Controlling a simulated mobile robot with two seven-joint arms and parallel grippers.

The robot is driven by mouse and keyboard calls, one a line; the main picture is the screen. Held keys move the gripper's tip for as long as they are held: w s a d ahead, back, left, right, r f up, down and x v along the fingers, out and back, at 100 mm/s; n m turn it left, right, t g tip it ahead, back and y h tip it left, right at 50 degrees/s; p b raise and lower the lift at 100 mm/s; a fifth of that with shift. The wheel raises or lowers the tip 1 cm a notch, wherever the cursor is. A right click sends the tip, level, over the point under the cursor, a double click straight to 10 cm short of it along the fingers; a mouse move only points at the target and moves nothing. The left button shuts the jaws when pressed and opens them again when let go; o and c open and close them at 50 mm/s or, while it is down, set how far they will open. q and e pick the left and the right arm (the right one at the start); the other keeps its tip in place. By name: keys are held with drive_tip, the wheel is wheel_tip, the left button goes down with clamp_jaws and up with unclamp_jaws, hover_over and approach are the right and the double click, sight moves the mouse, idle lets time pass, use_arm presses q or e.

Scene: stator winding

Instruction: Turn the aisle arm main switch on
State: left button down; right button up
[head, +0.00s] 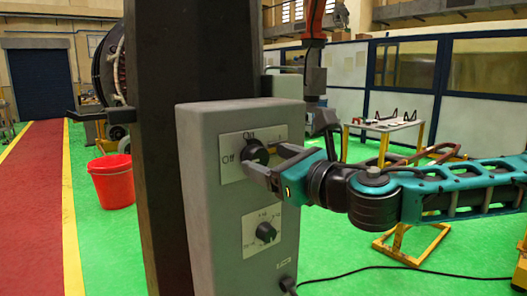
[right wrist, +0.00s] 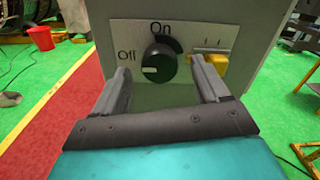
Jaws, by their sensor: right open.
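The main switch is a round black knob (head: 254,154) on a white plate near the top of a grey control box (head: 218,200). In the right wrist view the knob (right wrist: 158,60) has "On" printed above it and "Off" to its left. Its white mark points left, on the "Off" side. My right gripper (head: 268,162) is at the knob from the right, open. In the right wrist view its two fingers stand apart on either side of the knob, with a gap on each side. I cannot tell how far the tips are from the plate. My left gripper is not in view.
A second, smaller knob (head: 266,232) sits lower on the box. A dark column (head: 155,150) stands behind the box. A red bucket (head: 112,182) is on the green floor to the left. A small table (head: 384,125) and yellow frames are at the right, with a cable on the floor.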

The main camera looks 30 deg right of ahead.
sight(257, 154)
drive_tip(key=shift+w+d+f, duration=0.1)
drive_tip(key=shift+w+f, duration=0.05)
drive_tip(key=shift+w, duration=0.4)
drive_tip(key=shift+w+a+b, duration=0.25)
drive_tip(key=shift+w+b, duration=0.25)
drive_tip(key=shift+w, duration=0.15)
drive_tip(key=c, duration=1.1)
